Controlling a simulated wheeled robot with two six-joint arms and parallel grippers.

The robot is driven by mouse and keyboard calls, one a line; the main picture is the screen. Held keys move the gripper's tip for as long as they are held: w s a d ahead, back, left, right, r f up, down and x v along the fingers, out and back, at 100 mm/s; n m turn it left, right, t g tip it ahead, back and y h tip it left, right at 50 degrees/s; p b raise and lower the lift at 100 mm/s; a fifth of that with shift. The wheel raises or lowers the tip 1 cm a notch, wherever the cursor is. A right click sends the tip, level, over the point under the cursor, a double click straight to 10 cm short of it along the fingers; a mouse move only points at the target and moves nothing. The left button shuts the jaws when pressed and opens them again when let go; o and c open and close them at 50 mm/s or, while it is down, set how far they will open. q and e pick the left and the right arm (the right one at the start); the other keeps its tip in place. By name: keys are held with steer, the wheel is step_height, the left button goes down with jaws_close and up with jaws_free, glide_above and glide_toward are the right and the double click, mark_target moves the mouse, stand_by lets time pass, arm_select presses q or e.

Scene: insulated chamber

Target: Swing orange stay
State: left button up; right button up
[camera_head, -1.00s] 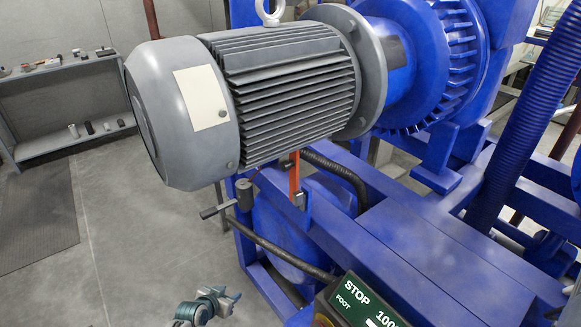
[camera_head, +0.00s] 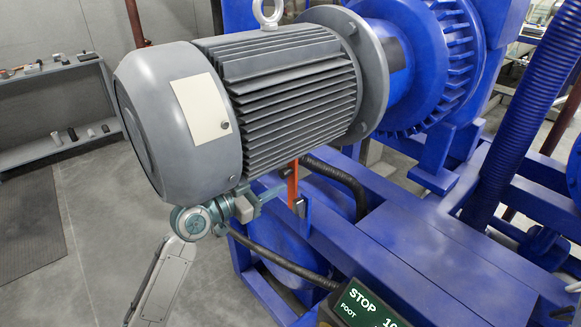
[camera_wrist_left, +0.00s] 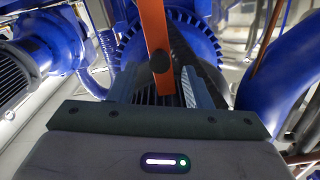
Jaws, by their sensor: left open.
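The orange stay (camera_head: 293,186) is a narrow flat strip. In the head view it stands nearly upright below the grey motor (camera_head: 275,85), on the blue frame; its top is hidden behind the motor. My left gripper (camera_head: 274,191) is open, just left of the stay, partly under the motor. In the left wrist view the stay (camera_wrist_left: 154,30) comes down from the top edge to a dark round bolt, in line with the gap between the open fingers (camera_wrist_left: 161,88). I cannot tell whether the fingers touch it. My right gripper is out of view.
The motor housing hangs close above my left wrist. A black hose (camera_head: 285,262) runs below it along the blue frame (camera_head: 405,245). A control panel (camera_head: 365,305) marked STOP is at the bottom.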

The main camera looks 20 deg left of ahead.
mark_target(281, 175)
arm_select(q)
steer(key=p+x, duration=0.1)
steer(key=x, duration=0.4)
steer(key=shift+w+d+r+p, duration=0.1)
steer(key=shift+w+d+p, duration=0.05)
steer(key=shift+w+p, duration=0.15)
steer(key=shift+w+d, duration=0.4)
steer(key=shift+w, duration=0.1)
steer(key=shift+c, duration=0.5)
jaws_close()
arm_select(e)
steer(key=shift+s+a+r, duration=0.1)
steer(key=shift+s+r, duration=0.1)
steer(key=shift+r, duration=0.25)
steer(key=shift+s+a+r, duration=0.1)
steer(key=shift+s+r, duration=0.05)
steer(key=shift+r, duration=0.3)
